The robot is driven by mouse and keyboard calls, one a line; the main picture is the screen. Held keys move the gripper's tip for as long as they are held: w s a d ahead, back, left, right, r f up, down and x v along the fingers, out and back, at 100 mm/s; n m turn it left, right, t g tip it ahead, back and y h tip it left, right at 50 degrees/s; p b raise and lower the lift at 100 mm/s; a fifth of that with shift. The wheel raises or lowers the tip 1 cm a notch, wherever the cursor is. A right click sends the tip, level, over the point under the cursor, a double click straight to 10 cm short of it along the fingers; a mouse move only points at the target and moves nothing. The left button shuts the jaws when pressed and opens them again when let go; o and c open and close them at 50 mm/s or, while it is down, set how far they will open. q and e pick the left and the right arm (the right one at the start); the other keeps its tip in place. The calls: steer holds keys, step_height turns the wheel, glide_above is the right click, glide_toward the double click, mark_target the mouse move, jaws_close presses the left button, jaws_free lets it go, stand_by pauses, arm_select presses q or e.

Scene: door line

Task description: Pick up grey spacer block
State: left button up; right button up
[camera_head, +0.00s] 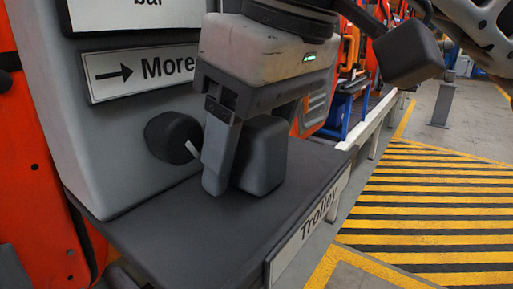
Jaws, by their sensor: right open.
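The grey spacer block (263,157) is a dark grey block with rounded edges, standing on the grey top of the trolley (190,233). My right gripper (231,165) comes down from the top of the camera_head view and points at the trolley top. It is open. Its near finger stands in front of the block's left side and hides part of it. The other finger is mostly hidden, so I cannot tell whether either finger touches the block. My left gripper is not in view.
A grey panel with a "More" sign (140,72) rises behind the trolley. A dark round knob (172,137) sticks out beside my gripper. Another grey block-like part (407,50) hangs at upper right. The trolley's front top is clear; yellow-striped floor (430,205) lies right.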

steer(key=c, duration=1.1)
steer(key=shift+r, duration=0.1)
